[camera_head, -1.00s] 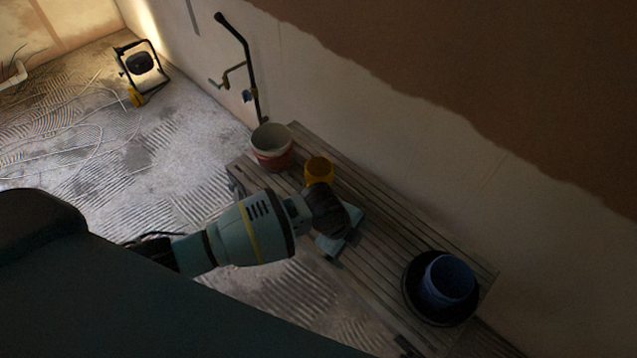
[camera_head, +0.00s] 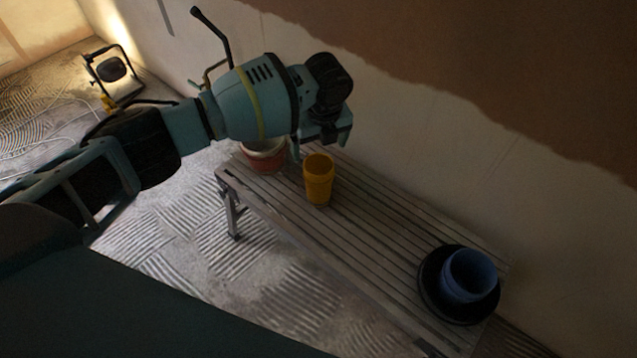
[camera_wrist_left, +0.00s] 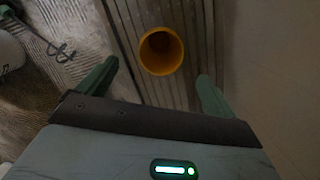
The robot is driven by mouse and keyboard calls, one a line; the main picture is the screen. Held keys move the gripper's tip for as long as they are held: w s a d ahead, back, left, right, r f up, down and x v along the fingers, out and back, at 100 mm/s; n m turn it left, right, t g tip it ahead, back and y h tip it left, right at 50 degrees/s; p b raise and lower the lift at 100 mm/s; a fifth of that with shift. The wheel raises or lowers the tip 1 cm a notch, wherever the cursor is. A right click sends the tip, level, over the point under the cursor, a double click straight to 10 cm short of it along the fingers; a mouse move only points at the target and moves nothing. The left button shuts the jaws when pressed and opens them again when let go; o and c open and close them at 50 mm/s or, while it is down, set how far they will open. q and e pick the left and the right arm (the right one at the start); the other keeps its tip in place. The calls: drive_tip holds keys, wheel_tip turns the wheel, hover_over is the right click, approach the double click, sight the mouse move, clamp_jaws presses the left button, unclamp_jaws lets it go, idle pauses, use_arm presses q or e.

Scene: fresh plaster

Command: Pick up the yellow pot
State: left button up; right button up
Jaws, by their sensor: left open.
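The yellow pot (camera_head: 319,182) stands upright on the slatted bench (camera_head: 365,232), toward its far left end. My left gripper (camera_head: 322,148) is above and behind the pot in the head view, open and empty, and apart from it. In the left wrist view the pot's round opening (camera_wrist_left: 161,51) lies ahead of the two spread green fingers (camera_wrist_left: 154,84), between their lines. The pot looks empty. My right gripper is in neither view.
A white and red bucket (camera_head: 264,158) stands at the bench's far left end, partly hidden by my left arm. The wall runs close behind the bench. The bench middle is clear.

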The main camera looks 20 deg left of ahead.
sight(319, 162)
use_arm(q)
drive_tip(key=f, duration=0.4)
drive_tip(key=f+b, duration=0.1)
drive_tip(key=f, duration=0.1)
drive_tip(key=shift+w+a+f, duration=0.2)
drive_tip(key=shift+w, duration=0.15)
drive_tip(key=shift+w+a+f, duration=0.1)
drive_tip(key=shift+f, duration=0.45)
drive_tip(key=shift+c, duration=0.3)
drive_tip(key=c, duration=1.3)
drive_tip(key=shift+r, duration=0.15)
